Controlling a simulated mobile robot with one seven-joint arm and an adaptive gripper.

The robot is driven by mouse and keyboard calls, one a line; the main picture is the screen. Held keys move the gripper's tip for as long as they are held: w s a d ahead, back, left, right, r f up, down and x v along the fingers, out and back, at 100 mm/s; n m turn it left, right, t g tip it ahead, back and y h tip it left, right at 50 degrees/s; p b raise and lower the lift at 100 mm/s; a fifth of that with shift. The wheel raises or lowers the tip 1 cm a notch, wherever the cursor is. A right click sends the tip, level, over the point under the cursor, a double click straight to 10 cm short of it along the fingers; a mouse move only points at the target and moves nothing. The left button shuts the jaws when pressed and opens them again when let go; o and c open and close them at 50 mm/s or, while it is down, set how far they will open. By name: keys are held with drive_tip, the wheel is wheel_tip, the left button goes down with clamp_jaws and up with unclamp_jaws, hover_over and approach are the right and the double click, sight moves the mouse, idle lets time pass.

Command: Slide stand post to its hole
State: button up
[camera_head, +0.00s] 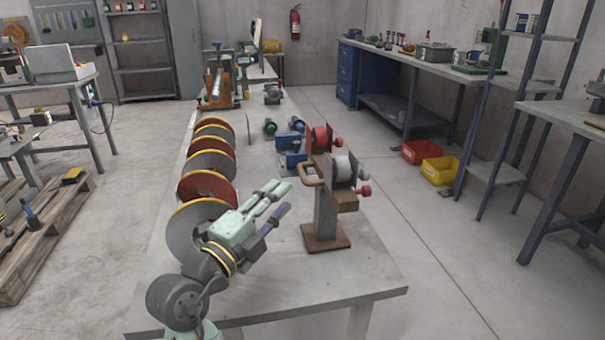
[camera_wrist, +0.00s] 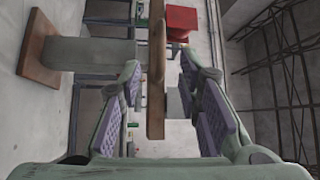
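The stand post (camera_head: 325,212) is a grey upright on a flat brown base plate (camera_head: 326,237), standing on the grey table. A brown loop handle (camera_head: 306,176) juts from its left side, below a head with red and grey drums. My gripper (camera_head: 282,195) is open and empty, left of the post near the handle. In the wrist view the post (camera_wrist: 104,54) lies sideways at the left. The handle (camera_wrist: 156,75) shows as an upright brown bar between the open fingers of my gripper (camera_wrist: 162,85); I cannot tell how deep it sits. I cannot make out a hole for the post.
A row of red and grey auger discs (camera_head: 208,187) runs along the table's left side. Blue machine parts (camera_head: 291,150) lie behind the stand. The table's near right surface (camera_head: 365,275) is clear. Red (camera_head: 421,152) and yellow bins (camera_head: 440,170) are on the floor.

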sight(303, 172)
drive_tip(key=p+x, duration=0.3)
drive_tip(key=x, duration=0.5)
drive_tip(key=shift+w+d+r, duration=0.15)
drive_tip(key=shift+w+r, duration=0.05)
drive_tip(key=shift+r, duration=0.05)
drive_tip(key=shift+w+d, duration=0.15)
drive_tip(key=shift+w, duration=0.2)
clamp_jaws()
drive_tip(key=shift+f, duration=0.1)
